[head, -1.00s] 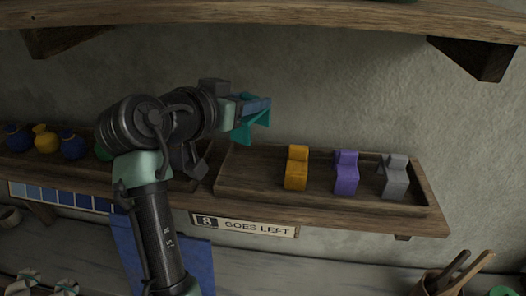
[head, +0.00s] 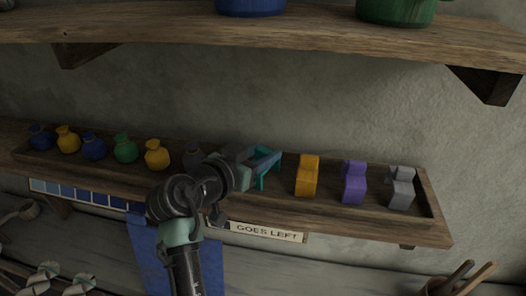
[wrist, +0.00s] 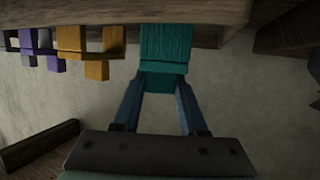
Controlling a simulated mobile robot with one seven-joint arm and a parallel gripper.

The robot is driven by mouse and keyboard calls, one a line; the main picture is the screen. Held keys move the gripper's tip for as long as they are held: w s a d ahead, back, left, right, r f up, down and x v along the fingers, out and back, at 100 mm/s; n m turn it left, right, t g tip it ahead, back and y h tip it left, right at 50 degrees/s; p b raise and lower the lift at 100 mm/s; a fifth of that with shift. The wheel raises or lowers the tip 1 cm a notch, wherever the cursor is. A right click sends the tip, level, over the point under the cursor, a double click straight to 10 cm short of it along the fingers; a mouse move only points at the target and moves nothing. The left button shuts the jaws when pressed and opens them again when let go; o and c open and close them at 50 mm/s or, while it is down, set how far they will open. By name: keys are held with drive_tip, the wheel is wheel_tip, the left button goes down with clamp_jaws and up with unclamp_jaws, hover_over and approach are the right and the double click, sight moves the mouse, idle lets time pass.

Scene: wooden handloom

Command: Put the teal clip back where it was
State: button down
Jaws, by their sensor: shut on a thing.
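The teal clip (head: 268,168) is at my gripper's fingertips, just left of the orange clip (head: 307,176) in the head view. My gripper (head: 257,158) is shut on it. In the wrist view the teal clip (wrist: 165,55) lies between the two fingers of my gripper (wrist: 158,90), with the orange clip (wrist: 92,45) beside it on the left. The orange, purple (head: 354,182) and grey (head: 401,188) clips stand in a row in the wooden tray (head: 432,200). Whether the teal clip touches the tray floor I cannot tell.
Several small blue, yellow and green pots (head: 125,148) stand on the shelf to the left. A label reading GOES LEFT (head: 266,231) is on the shelf front. An upper shelf (head: 300,35) with large pots runs above.

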drive_tip(key=shift+c, duration=2.2)
unclamp_jaws()
drive_tip(key=shift+r, duration=0.1)
drive_tip(key=shift+s+a, duration=0.2)
drive_tip(key=shift+s, duration=0.05)
drive_tip(key=b+v, duration=0.3)
drive_tip(key=v, duration=0.8)
drive_tip(key=shift+s+r+b, duration=0.15)
drive_tip(key=shift+r+b, duration=0.05)
drive_tip(key=shift+b, duration=0.1)
drive_tip(key=shift+a+f, duration=0.1)
